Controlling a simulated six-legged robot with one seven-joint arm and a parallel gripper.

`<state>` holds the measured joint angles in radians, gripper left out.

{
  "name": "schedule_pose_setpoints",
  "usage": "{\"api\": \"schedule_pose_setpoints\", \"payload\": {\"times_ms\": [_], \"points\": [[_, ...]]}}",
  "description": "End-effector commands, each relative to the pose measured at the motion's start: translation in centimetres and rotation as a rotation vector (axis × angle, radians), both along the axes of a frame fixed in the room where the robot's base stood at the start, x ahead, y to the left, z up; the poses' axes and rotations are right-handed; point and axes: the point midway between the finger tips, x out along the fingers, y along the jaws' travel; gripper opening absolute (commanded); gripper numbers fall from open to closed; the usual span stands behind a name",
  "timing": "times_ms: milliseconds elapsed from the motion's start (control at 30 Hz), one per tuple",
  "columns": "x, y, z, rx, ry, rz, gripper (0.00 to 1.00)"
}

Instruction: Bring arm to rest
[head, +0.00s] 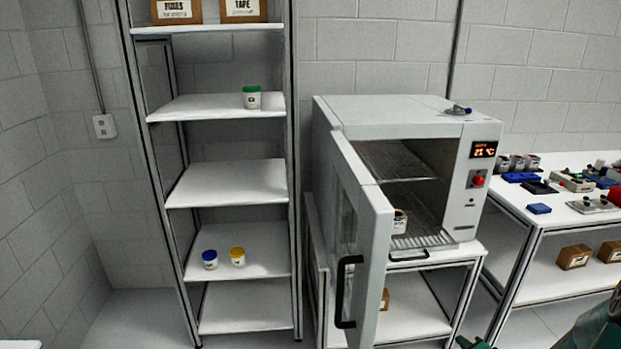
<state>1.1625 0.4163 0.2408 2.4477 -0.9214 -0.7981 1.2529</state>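My gripper is not in view. Dark green parts at the lower right edge (600,325) look like a piece of my own body or arm, cut off by the frame. Nothing shows whether my gripper is open, shut or holding anything.
A grey oven (400,108) stands on a white stand, its door (368,235) swung open toward me. A jar (399,222) is inside. Left is a shelf rack (225,182) with lidded jars and boxes. Right is a cluttered bench (560,215). Floor at the lower left is clear.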

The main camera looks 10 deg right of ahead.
Motion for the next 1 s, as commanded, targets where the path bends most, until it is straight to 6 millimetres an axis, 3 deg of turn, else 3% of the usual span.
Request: {"api": "schedule_pose_setpoints", "payload": {"times_ms": [267,533,767,1000], "points": [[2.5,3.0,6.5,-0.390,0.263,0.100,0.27],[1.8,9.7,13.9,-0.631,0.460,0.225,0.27],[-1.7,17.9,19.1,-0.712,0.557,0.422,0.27],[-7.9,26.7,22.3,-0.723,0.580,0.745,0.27]]}}
